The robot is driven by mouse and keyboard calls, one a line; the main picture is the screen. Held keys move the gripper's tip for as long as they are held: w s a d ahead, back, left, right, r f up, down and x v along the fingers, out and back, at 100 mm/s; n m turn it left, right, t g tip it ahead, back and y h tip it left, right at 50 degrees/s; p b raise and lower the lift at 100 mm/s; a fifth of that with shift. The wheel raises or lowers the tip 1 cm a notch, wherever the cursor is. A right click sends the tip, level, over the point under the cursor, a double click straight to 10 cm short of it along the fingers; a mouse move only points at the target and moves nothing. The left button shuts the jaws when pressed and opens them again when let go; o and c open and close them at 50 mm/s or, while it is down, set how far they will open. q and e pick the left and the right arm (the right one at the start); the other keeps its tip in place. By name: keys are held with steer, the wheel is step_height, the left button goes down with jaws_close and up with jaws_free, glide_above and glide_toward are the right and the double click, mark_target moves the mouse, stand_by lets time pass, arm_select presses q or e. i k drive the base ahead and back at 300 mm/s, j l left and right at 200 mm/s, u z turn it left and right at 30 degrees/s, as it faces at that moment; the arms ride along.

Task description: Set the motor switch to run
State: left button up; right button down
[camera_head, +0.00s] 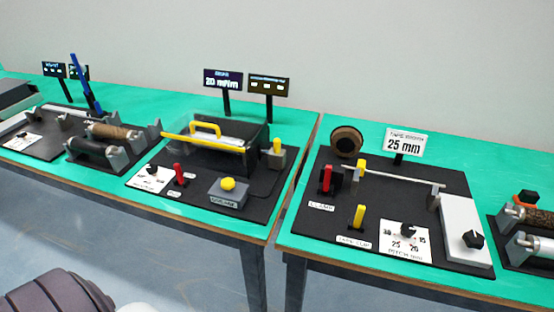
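No label that I can read says motor, so I cannot tell which control is the motor switch. On the middle-left black board (204,205), a red lever (179,174) stands upright beside a white dial plate (150,181) with a black knob; small labels near the lever are too small to read. A yellow push button (228,184) sits on a grey box to its right. On the right board (342,214) are a red lever (326,178), a yellow lever (358,217) and a black knob (408,231) on a numbered plate. Neither gripper is in view.
Two green tables (300,227) stand side by side with a narrow gap. A yellow-handled guard (205,137) covers a dark box. Display signs (223,80) and a "25 mm" sign (405,143) stand behind. Rollers (122,132) lie left. A dark ribbed part of mine shows bottom left.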

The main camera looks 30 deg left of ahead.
mark_target(179, 175)
steer(key=u, duration=1.75)
steer(key=l+u, duration=0.15)
steer(key=u, duration=0.2)
steer(key=i, duration=0.05)
